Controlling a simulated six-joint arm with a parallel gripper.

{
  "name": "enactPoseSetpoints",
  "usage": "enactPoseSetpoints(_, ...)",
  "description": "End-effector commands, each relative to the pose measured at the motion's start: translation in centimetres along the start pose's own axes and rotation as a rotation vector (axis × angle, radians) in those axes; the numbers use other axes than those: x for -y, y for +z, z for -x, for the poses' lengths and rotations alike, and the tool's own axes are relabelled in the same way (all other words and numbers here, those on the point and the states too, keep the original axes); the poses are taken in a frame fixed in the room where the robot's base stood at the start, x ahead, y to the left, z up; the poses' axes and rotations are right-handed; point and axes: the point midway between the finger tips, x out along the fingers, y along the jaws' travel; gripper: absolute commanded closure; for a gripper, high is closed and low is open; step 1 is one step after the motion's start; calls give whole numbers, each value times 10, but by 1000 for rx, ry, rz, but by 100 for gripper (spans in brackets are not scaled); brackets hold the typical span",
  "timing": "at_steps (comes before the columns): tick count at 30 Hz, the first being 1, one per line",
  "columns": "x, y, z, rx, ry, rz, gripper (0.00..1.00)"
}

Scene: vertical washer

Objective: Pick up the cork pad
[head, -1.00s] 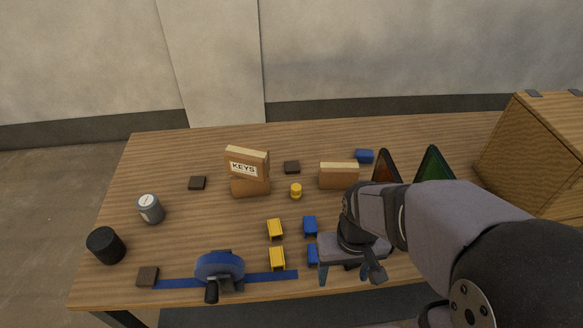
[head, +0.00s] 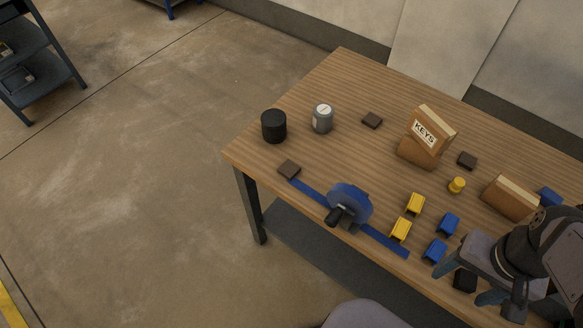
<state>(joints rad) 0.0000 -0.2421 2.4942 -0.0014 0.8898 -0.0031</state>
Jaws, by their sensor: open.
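Several small, flat, dark square pads lie on the wooden table, and I cannot tell by look which one is the cork pad. One brown pad (head: 289,169) is at the front left, by the end of a blue strip. Another pad (head: 372,120) lies farther back, and a third pad (head: 467,160) lies right of the KEYS box. A darker, nearly black square piece (head: 465,281) lies near the front edge. My gripper (head: 463,284) is open and empty, its fingers on either side of this dark piece in the picture. Their height above it is unclear.
A blue tape dispenser (head: 350,204) stands on the blue strip. Yellow blocks (head: 415,203) and blue blocks (head: 448,224) stand close left of my gripper. The KEYS box (head: 430,130), yellow knob (head: 457,185), grey can (head: 322,119) and black cylinder (head: 273,126) stand farther off.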

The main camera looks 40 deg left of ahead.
Motion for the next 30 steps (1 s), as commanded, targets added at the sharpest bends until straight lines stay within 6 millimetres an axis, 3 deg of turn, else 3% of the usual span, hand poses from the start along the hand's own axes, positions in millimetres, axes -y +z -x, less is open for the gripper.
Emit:
enactPoseSetpoints(2, 0, -1, 15, -8, 0, 0, 35)
enactPoseSetpoints(8, 49, -46, 5, -129, -83, 90, 35)
enactPoseSetpoints(14, 120, -96, 5, -298, -188, 180, 35)
enactPoseSetpoints(17, 171, -123, 8, -409, -256, 228, 35)
enactPoseSetpoints(22, 281, -160, 19, -640, -378, 287, 35)
enactPoseSetpoints(26, 355, -168, 28, -810, -436, 291, 35)
enactPoseSetpoints(30, 418, -155, 32, -976, -450, 269, 35)
